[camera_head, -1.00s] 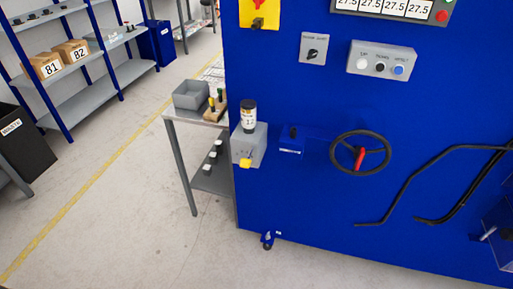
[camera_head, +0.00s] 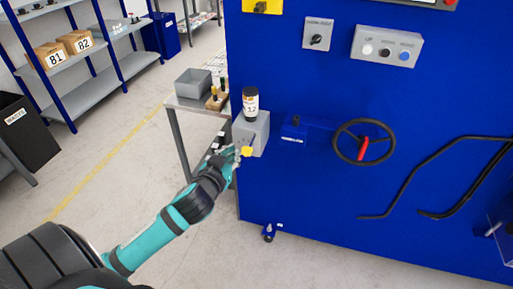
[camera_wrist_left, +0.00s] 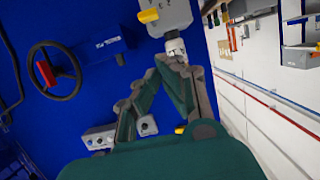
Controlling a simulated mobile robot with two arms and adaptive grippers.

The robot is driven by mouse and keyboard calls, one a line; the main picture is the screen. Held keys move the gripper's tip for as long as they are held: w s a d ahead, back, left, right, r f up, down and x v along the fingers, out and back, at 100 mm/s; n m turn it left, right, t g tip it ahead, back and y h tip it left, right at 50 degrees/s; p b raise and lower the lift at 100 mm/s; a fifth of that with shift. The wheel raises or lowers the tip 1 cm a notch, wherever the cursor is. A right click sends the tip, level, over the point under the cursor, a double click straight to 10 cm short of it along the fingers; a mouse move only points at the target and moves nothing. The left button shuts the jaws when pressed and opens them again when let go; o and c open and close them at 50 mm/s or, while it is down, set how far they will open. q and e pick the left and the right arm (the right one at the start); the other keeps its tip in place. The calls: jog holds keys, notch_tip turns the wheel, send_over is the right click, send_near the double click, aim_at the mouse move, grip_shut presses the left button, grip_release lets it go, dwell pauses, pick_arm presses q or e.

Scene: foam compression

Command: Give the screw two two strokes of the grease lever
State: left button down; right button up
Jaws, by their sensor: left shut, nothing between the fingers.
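The grease unit is a grey box (camera_head: 252,132) on the left edge of the blue machine, with a black-capped jar (camera_head: 250,104) labelled 12 on top. Its yellow lever knob (camera_head: 246,151) sticks out low on the front. My left gripper (camera_head: 236,155) is shut and empty, just left of the knob in the head view; contact cannot be told there. In the left wrist view the closed fingertips (camera_wrist_left: 173,54) are below and right of the yellow knob (camera_wrist_left: 148,15), apart from it in the picture. My right gripper is out of view.
A black handwheel (camera_head: 363,141) with a red handle and a small blue box (camera_head: 294,130) are right of the grease unit. Black bent bars (camera_head: 430,180) stand off the machine front. A side table (camera_head: 187,103) with a grey bin is behind left. The floor at left is open.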

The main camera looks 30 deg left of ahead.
pick_arm(q)
jog(key=shift+d+r, duration=0.2)
jog(key=shift+r, duration=0.45)
jog(key=p, duration=0.2)
send_over(246, 153)
notch_tip(246, 153, down, 2)
notch_tip(246, 153, down, 4)
jog(key=shift+r, duration=0.15)
jog(key=shift+s+f, duration=0.1)
jog(key=shift+f, duration=0.4)
